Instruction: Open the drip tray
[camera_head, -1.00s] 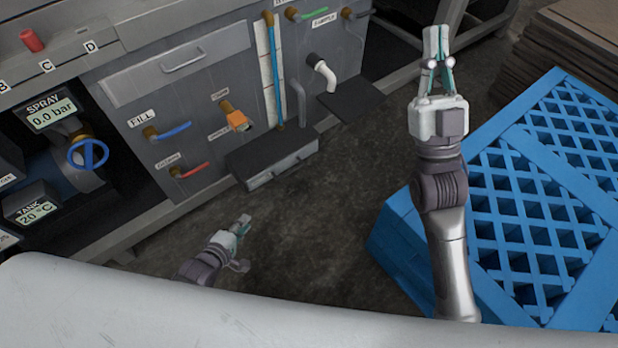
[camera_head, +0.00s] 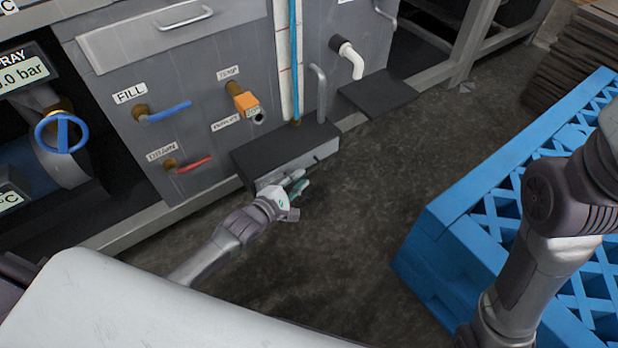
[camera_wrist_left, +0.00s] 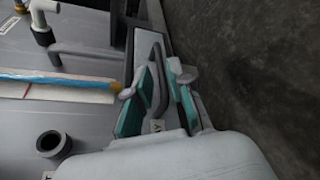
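The drip tray (camera_head: 322,153) is a low box with a grey front under a dark top, at the foot of the grey machine. It looks shut. My left gripper (camera_head: 298,184) is at its front, fingers pointing at the front face. In the left wrist view, the tray's dark bar handle (camera_wrist_left: 157,72) lies between the two spread fingers of my left gripper (camera_wrist_left: 160,85). Whether either finger touches the handle I cannot tell. My right arm shows at the right edge of the head view; its gripper is out of the frame.
A blue slatted crate (camera_head: 455,235) stands on the right. A dark flat plate (camera_head: 378,94) juts out below a white spout (camera_head: 352,62). The red-handled drain valve (camera_head: 190,164) and blue fill valve (camera_head: 165,112) are left of the tray. Dark floor before the tray is clear.

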